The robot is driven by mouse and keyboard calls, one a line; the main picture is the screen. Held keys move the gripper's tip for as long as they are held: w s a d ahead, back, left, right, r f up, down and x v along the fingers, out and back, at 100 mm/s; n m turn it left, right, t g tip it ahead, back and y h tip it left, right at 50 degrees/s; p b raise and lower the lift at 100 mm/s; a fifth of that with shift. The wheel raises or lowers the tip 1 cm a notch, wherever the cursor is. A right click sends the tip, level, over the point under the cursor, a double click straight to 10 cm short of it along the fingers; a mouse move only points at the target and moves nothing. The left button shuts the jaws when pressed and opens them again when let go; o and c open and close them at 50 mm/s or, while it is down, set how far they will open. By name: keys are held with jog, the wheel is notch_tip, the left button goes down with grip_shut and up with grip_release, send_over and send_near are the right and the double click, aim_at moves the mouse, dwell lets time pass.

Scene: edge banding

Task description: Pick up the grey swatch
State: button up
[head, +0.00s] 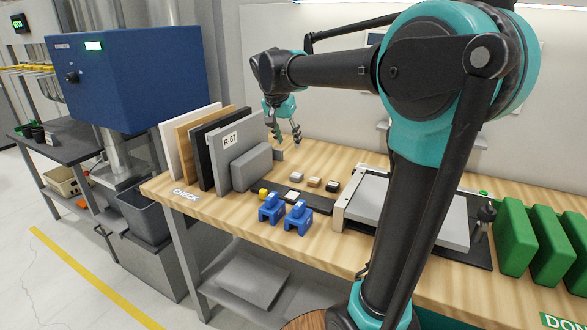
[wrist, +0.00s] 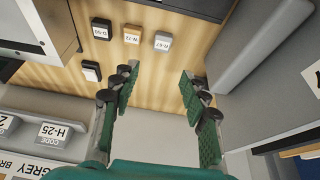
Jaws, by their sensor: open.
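The grey swatch (wrist: 163,40) lies on the wooden bench at the right end of a row of three small labelled swatches in the wrist view. A tan swatch (wrist: 132,33) and a dark swatch (wrist: 101,28) are beside it. In the head view the pale grey swatch (head: 296,177) is at the left end of that row. My gripper (head: 286,136) is above the bench, behind the row, pointing down. In the wrist view its fingers (wrist: 160,78) are spread with nothing between them, and the grey swatch lies beyond their tips.
Upright panels, the front one grey (head: 238,137), stand left of the swatches with a grey block (head: 251,167). Blue tools (head: 298,218) and a dark tray are in front. Another black piece (wrist: 91,70) lies near the fingers.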

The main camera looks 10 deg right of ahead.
jog(key=w+f, duration=0.1)
jog(key=w, duration=0.1)
send_over(297, 174)
jog(key=s+a, duration=0.2)
jog(key=f, duration=0.9)
jog(key=shift+d+f, duration=0.2)
jog(key=shift+f, duration=0.1)
jog(key=shift+x, duration=3)
jog(key=c, duration=0.7)
jog(key=shift+r, duration=0.15)
